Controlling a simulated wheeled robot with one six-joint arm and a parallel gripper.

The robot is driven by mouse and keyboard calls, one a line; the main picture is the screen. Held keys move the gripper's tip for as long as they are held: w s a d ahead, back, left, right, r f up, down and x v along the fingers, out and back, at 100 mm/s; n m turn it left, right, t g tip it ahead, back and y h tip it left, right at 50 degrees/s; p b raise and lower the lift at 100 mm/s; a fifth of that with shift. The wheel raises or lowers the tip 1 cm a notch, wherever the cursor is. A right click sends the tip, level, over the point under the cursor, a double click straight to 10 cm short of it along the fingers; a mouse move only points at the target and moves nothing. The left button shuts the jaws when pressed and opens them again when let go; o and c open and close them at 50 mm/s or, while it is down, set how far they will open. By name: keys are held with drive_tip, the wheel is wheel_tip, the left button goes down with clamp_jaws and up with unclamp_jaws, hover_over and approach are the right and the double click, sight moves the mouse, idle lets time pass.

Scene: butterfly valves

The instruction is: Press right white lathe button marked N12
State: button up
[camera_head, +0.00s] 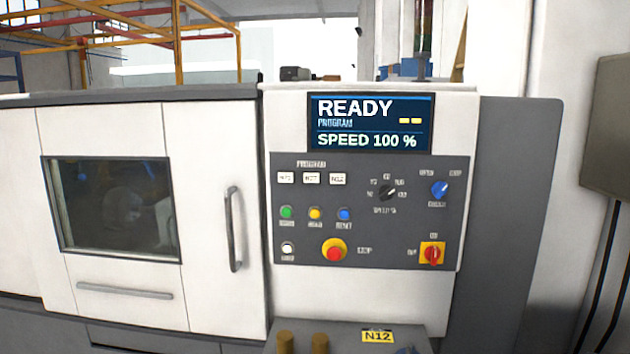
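The white button marked N12 (338,179) is the rightmost of three white program buttons in the top left of the grey control panel (300,232). The other two white buttons, left (286,178) and middle (311,178), sit beside it in the same row; their labels are hard to read. The screen (370,123) above the panel reads READY, PROGRAM and SPEED 100 %. My gripper is not in view, and nothing covers the buttons.
Green (286,212), yellow (315,213) and blue (344,214) buttons sit below the white row. A red stop button (334,251) and a red switch (432,254) are lower. A grey shelf (345,336) with a yellow N12 label (377,336) juts out below the panel.

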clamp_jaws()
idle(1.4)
